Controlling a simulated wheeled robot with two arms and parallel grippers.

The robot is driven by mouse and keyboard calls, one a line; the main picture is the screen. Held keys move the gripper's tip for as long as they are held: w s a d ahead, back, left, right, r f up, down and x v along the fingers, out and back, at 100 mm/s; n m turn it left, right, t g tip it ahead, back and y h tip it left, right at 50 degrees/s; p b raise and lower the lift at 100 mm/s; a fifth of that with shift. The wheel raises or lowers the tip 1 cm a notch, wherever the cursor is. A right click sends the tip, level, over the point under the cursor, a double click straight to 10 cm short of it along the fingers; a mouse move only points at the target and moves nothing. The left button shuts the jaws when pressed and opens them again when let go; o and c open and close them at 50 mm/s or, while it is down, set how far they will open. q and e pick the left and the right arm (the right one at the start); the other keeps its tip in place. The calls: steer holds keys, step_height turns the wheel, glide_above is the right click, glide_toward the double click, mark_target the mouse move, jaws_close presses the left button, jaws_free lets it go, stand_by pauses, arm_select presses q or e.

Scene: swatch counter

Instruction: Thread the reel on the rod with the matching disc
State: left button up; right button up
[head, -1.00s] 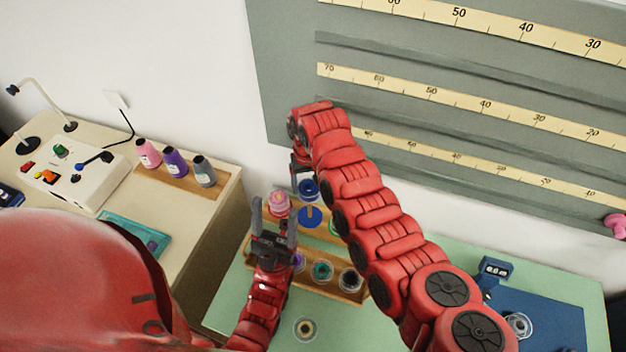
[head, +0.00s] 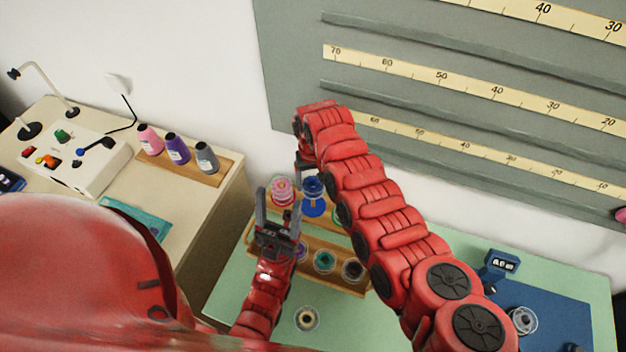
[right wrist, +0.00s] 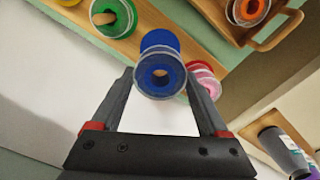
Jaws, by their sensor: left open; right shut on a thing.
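My right gripper (right wrist: 159,76) is shut on a blue reel (right wrist: 158,73), held by its sides; the reel also shows in the head view (head: 313,186). A matching blue disc (right wrist: 160,39) lies on the wooden rod board (right wrist: 133,43), just behind the reel; it also shows in the head view (head: 313,208). The reel's hole shows a brownish patch; I cannot tell whether this is the rod's end. A pink reel (head: 283,189) stands beside the blue disc. A green disc (right wrist: 112,14) has a bare rod. My left gripper (head: 280,208) is open and empty in front of the board.
A wooden tray (head: 342,284) with several reels stands in front of the board. A loose reel (head: 307,319) lies on the green counter. A side desk (head: 215,205) with thread cones is at left. A grey ruled panel (head: 290,90) rises behind.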

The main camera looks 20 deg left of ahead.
steer(key=shift+f+b, duration=1.05)
steer(key=shift+f, duration=0.25)
steer(key=o, duration=1.2)
